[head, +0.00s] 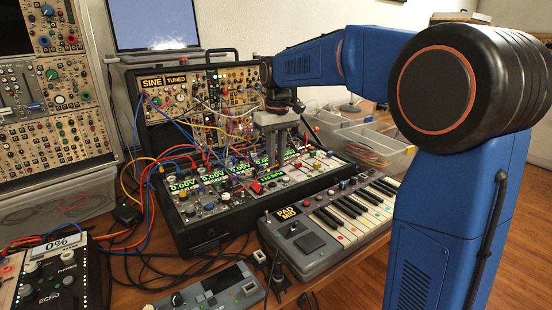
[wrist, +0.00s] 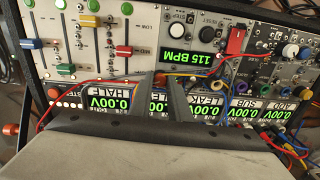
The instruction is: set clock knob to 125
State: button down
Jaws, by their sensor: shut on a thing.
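The clock module's green display (wrist: 190,60) reads 115 BPM in the wrist view. The same display (head: 272,177) shows green in the head view, just below the fingertips. My gripper (head: 277,164) reaches down onto the synth panel from above. In the wrist view my gripper (wrist: 161,76) has its two dark fingers close together, with the tips beside the left end of the display. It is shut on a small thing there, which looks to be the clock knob. The knob itself is hidden by the fingers.
A row of green 0.00V displays (wrist: 240,104) and patch cables lie close around the fingers. Slider caps (wrist: 90,20) stand to the left and a red switch (wrist: 235,41) to the right. A small keyboard (head: 330,222) sits in front of the synth case.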

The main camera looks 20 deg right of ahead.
jog(key=shift+m, duration=2.2)
jog(key=c, duration=1.7)
grip_release()
jog(key=shift+o, duration=0.2)
notch_tip(320, 180, up, 17)
jog(key=shift+d+r, duration=0.2)
jog(key=shift+d, duration=0.15)
